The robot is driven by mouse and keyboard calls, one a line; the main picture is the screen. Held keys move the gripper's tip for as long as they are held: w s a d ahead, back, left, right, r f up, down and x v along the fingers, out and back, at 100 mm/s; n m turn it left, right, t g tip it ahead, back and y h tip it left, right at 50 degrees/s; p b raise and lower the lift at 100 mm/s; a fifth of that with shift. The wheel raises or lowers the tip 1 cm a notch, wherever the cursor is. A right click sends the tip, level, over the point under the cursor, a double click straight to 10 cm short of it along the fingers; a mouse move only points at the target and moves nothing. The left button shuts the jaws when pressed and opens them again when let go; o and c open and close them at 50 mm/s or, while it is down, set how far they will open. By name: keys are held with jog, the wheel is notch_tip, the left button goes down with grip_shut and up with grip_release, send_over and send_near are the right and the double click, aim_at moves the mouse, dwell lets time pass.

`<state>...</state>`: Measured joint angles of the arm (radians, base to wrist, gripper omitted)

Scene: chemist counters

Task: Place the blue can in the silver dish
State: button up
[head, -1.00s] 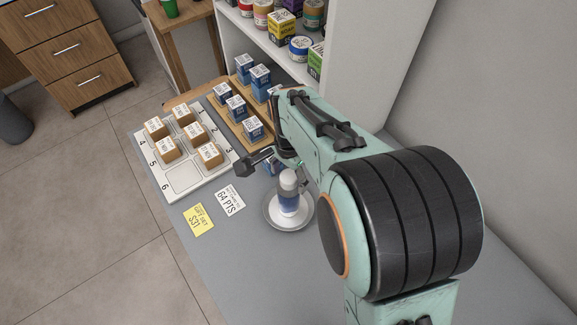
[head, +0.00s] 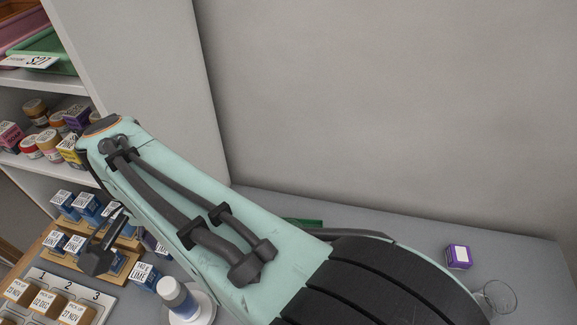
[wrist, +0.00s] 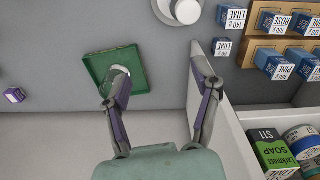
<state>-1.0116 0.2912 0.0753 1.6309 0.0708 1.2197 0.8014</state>
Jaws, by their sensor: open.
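The blue can (head: 177,297) with a white lid stands upright in the silver dish (head: 207,302) at the lower left of the head view, beside my arm. In the wrist view the can's pale top (wrist: 187,11) shows inside the round dish (wrist: 161,10) at the top edge. My gripper (wrist: 162,90) is open, with nothing between its fingers. It is apart from the can and over the counter nearer the wall. My arm hides the fingertips in the head view.
A green tray (wrist: 98,66) holding a whitish object lies by the left finger. Blue boxes on wooden stands (head: 85,208), a numbered board (head: 98,297) and a shelf (head: 60,165) are at left. A purple box (head: 458,257) and a glass (head: 497,297) are at right.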

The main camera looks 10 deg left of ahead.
jog(key=w+d+r, duration=0.1)
jog(key=w+d, duration=0.1)
jog(key=d, duration=0.6)
jog(key=w+d+r, duration=0.1)
jog(key=w+d, duration=0.1)
jog(key=d, duration=0.6)
jog(key=s+d+f, duration=0.2)
jog(key=s+d, duration=0.3)
jog(key=d, duration=0.2)
jog(key=s+d+f+m, duration=0.1)
jog(key=s+d, duration=0.3)
jog(key=d, duration=0.4)
jog(key=shift+s+f+y, duration=0.4)
jog(key=shift+f, duration=0.5)
